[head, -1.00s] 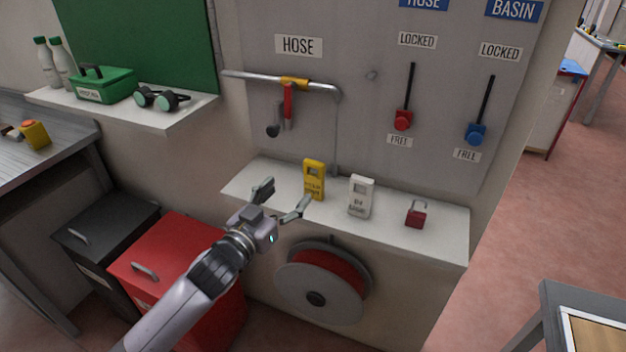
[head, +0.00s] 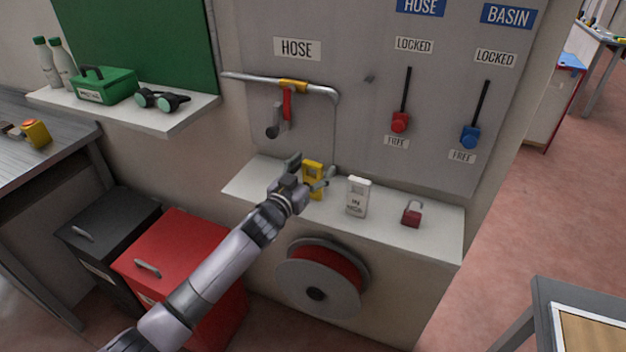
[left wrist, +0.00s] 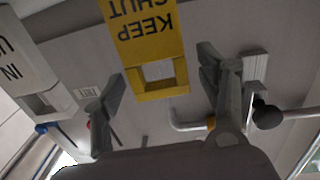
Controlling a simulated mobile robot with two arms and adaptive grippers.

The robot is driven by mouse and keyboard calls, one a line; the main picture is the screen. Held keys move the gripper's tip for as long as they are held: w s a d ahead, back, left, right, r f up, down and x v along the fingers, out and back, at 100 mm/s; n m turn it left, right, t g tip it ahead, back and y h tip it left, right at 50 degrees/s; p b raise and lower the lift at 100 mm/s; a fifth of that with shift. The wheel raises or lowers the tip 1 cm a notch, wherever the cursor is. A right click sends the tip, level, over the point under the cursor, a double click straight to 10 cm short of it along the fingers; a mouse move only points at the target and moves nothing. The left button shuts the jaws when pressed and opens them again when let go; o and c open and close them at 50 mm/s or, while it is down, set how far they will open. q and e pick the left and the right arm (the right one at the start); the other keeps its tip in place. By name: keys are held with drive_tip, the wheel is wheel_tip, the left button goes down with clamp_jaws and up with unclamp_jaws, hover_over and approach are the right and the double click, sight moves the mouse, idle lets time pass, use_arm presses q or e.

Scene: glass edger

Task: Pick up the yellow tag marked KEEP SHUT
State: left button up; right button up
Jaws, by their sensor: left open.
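The yellow tag (head: 313,167) marked KEEP SHUT stands upright on the white shelf (head: 410,240), partly hidden behind my left gripper in the head view. In the left wrist view the yellow tag (left wrist: 150,45) appears upside down, its lettering and square window readable between the fingers. My left gripper (head: 313,175) is open, its fingers on either side of the tag, with gaps to both sides in the wrist view (left wrist: 165,95). It is not closed on the tag. My right gripper is not in view.
A white tag (head: 357,197) stands just right of the yellow one, and a red padlock (head: 412,215) lies further right. A pipe with a yellow-and-red valve (head: 292,86) is above. A red hose reel (head: 320,280) hangs below the shelf.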

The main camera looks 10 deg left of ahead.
use_arm(q)
drive_tip(key=shift+w, duration=0.25)
drive_tip(key=shift+c, duration=0.2)
drive_tip(key=c, duration=1.2)
